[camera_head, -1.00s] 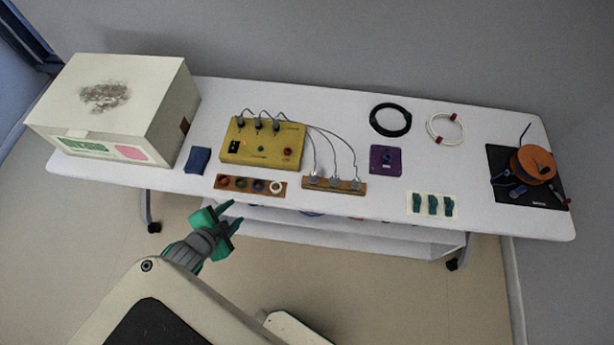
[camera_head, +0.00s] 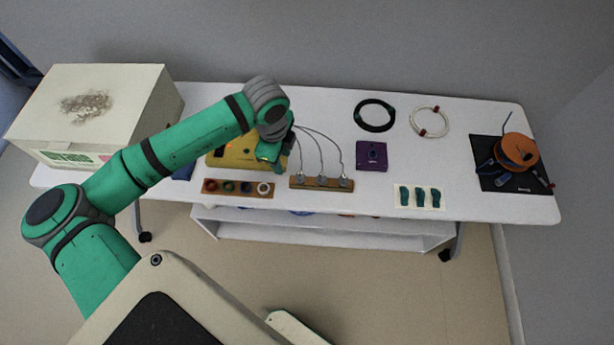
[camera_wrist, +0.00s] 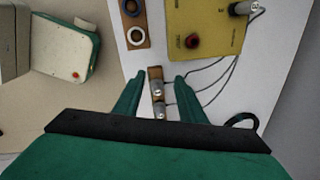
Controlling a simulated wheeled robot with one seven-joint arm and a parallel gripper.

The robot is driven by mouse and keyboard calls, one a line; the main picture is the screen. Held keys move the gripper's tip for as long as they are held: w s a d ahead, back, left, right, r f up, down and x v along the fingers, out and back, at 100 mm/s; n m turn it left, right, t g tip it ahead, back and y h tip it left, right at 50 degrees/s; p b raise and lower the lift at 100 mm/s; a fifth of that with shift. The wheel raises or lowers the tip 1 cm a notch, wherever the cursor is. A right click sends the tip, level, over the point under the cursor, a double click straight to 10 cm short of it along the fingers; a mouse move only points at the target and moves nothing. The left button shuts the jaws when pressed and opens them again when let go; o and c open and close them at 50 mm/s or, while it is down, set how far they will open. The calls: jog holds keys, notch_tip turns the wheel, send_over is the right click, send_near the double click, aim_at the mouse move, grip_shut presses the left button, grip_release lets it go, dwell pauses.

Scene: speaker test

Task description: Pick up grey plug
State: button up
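Grey plugs stand in a row on a wooden strip (camera_head: 321,184): one at its left end (camera_head: 300,177), one in the middle (camera_head: 322,179) and one at the right (camera_head: 344,182). Thin grey cables run from them to the yellow box (camera_head: 222,156). In the wrist view, two grey plugs (camera_wrist: 157,89) show on the strip, between and below my open fingers. My gripper (camera_wrist: 160,78) is open and empty. In the head view it hangs over the right part of the yellow box, left of the strip, and hides much of the box.
A wooden strip with coloured rings (camera_head: 238,188) lies left of the plugs. A purple box (camera_head: 372,156) and a white card with green pieces (camera_head: 420,197) are to the right. A large white box (camera_head: 88,110) stands at the left. The front table edge is close.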

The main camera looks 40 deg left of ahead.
aim_at(300, 173)
jog(key=shift+m+g, duration=0.5)
jog(key=shift+m, duration=0.4)
jog(key=d+r, duration=0.1)
jog(key=w+d, duration=0.1)
jog(key=w+d+r, duration=0.1)
jog(key=shift+d+r, duration=0.3)
jog(key=shift+d, duration=0.1)
jog(key=shift+d+f, duration=0.15)
jog(key=shift+f, duration=0.15)
notch_tip(300, 173, down, 10)
jog(key=shift+w+d+r, duration=0.1)
jog(key=shift+d, duration=0.05)
jog(key=shift+c, duration=0.6)
jog(key=c, duration=0.8)
